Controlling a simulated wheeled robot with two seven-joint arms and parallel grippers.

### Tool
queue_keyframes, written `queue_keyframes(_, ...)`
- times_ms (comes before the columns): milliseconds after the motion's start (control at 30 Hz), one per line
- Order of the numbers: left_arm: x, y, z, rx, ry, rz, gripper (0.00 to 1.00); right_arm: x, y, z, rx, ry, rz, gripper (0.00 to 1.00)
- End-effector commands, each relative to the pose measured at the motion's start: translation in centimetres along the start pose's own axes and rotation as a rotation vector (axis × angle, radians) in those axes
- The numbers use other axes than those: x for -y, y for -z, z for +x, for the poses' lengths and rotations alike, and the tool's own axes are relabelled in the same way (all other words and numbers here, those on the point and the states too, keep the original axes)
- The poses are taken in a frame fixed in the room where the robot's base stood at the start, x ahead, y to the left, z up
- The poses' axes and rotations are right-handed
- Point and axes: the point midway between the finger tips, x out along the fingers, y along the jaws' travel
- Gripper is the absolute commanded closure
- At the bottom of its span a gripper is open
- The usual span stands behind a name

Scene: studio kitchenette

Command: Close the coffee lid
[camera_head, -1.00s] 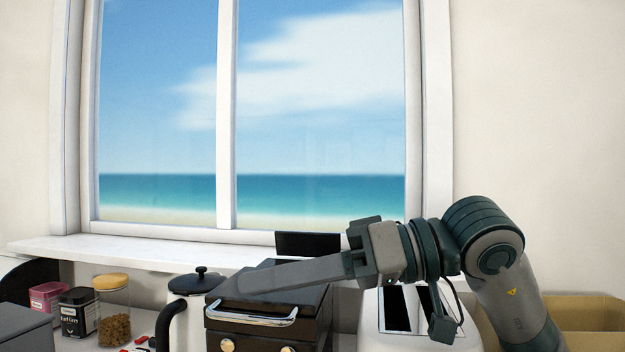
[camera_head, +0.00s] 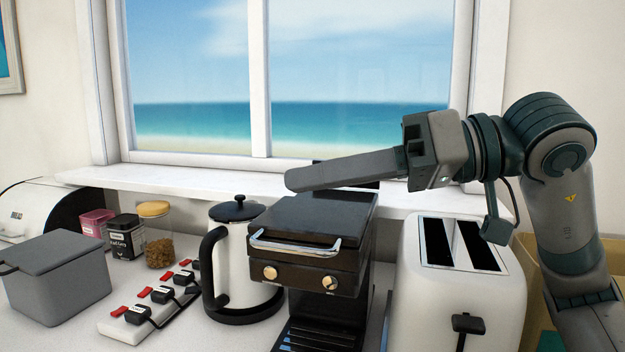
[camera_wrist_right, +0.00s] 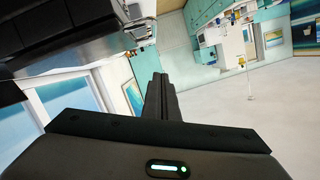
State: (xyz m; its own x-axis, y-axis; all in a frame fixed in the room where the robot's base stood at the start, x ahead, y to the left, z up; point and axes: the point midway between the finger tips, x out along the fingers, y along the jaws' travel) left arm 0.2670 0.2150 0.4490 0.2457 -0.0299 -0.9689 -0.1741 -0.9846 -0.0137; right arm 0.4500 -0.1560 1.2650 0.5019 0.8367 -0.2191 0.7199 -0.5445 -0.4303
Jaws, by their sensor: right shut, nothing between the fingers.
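The coffee machine (camera_head: 310,262) stands on the counter in the middle of the head view. It has a black top, a chrome handle bar and two round knobs on its front. A dark upright flap (camera_head: 368,184), which looks like the raised lid, shows at its back, mostly hidden behind my right gripper. My right gripper (camera_head: 290,181) is shut and empty. In the head view it points left across the machine's rear top, seemingly above it. Its closed fingers also show in the right wrist view (camera_wrist_right: 158,82). My left gripper is out of view.
A white toaster (camera_head: 455,292) stands right of the machine, under my right arm. A white kettle (camera_head: 240,262) is close on the left. Further left are a power strip (camera_head: 150,308), a jar (camera_head: 158,240), tins and a grey box (camera_head: 62,278). The windowsill (camera_head: 200,182) runs behind.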

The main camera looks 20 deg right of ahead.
Motion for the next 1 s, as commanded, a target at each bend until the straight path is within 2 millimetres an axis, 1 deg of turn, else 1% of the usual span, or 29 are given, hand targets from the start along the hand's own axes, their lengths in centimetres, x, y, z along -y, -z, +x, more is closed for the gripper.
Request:
queue_keyframes(33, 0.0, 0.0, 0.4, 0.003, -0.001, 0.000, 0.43, 0.3, 0.4, -0.2, 0.000, 0.000, 0.000, 1.00)
queue_keyframes(67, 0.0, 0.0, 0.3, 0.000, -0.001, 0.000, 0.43, 0.1, 0.2, -0.6, 0.000, -0.002, 0.001, 1.00)
queue_keyframes(267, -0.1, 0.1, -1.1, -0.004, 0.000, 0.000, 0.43, 0.2, 0.1, -3.2, -0.002, -0.002, 0.001, 1.00)
queue_keyframes(567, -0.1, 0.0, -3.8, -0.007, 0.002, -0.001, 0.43, 0.5, 0.0, -7.9, -0.002, -0.001, 0.002, 1.00)
queue_keyframes(633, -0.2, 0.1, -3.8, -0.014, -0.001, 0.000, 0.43, 0.5, 0.0, -8.7, -0.001, -0.002, 0.001, 1.00)
queue_keyframes(800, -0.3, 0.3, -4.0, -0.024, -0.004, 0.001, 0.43, 0.7, 0.1, -9.9, -0.001, 0.000, 0.000, 1.00)
queue_keyframes(1000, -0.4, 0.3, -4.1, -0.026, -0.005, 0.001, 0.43, 0.7, 0.1, -10.1, 0.001, 0.001, 0.001, 1.00)
